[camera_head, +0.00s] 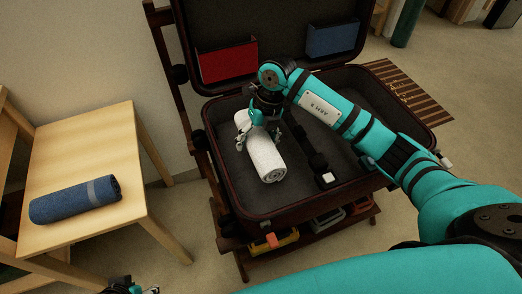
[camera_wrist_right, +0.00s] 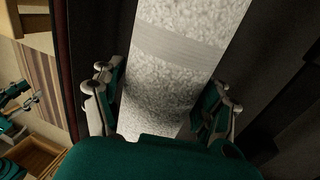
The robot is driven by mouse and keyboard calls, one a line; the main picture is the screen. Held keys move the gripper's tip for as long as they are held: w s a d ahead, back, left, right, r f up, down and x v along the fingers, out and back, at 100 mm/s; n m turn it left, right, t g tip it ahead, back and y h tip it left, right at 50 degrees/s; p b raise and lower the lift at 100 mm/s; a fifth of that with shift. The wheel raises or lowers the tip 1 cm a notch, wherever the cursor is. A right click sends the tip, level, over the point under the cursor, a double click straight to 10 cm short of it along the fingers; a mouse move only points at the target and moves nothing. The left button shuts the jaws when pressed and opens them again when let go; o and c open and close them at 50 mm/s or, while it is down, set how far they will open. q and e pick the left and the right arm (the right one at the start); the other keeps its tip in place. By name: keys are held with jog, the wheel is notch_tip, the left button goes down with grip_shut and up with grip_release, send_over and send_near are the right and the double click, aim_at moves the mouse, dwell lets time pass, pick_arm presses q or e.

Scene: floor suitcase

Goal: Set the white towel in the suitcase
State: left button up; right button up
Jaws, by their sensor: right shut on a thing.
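The rolled white towel (camera_head: 265,158) is within the left part of the open suitcase (camera_head: 345,195); I cannot tell whether it touches the suitcase's bottom. My right gripper (camera_head: 263,128) is over the towel from above and shut on it. In the right wrist view the towel (camera_wrist_right: 180,75) runs between the two fingers of the right gripper (camera_wrist_right: 163,105), with a smooth grey band across it. Only a bit of my left gripper (camera_head: 132,287) shows at the bottom edge of the head view, and its jaws are not clear.
A rolled blue towel (camera_head: 75,200) lies on a wooden table (camera_head: 95,140) at the left. The raised suitcase lid holds a red item (camera_head: 228,62) and a blue item (camera_head: 332,40). A black item with a white end (camera_head: 326,178) lies in the suitcase, right of the towel.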

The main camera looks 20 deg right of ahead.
jog(key=shift+f, duration=0.3)
jog(key=shift+d+b+x, duration=0.2)
jog(key=shift+x, duration=0.55)
jog(key=shift+d+b+x, duration=0.15)
jog(key=shift+x, duration=0.6)
jog(key=shift+d+b+x, duration=0.2)
jog(key=shift+x, duration=0.55)
jog(key=shift+f, duration=0.1)
jog(key=shift+f, duration=0.15)
jog(key=o, duration=1.4)
